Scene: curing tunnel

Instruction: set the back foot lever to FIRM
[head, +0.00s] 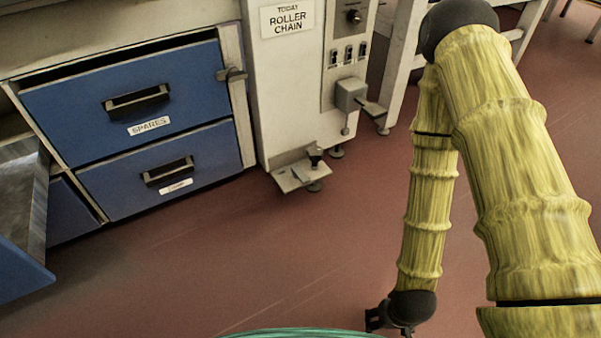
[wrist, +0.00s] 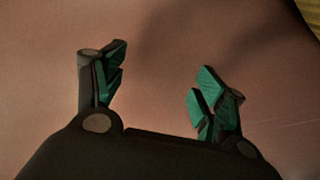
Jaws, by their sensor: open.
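A white machine cabinet (head: 283,85) stands at the back middle of the head view. Low at its front is a pale bracket plate (head: 293,177) with a small black-topped lever or knob (head: 315,157). A grey box with a projecting arm (head: 350,95) is on the cabinet's right side. I cannot tell which of these is the back foot lever, and no FIRM mark is readable. My gripper (head: 388,322) hangs low over the floor at the bottom of the head view, well apart from the cabinet. In the wrist view my gripper (wrist: 160,85) is open and empty, with green finger pads.
Blue drawers (head: 130,105) stand left of the cabinet, one labelled SPARES. An open blue drawer (head: 22,255) juts out at far left. A latch handle (head: 231,74) sticks out beside the cabinet. The red floor (head: 240,250) between is clear.

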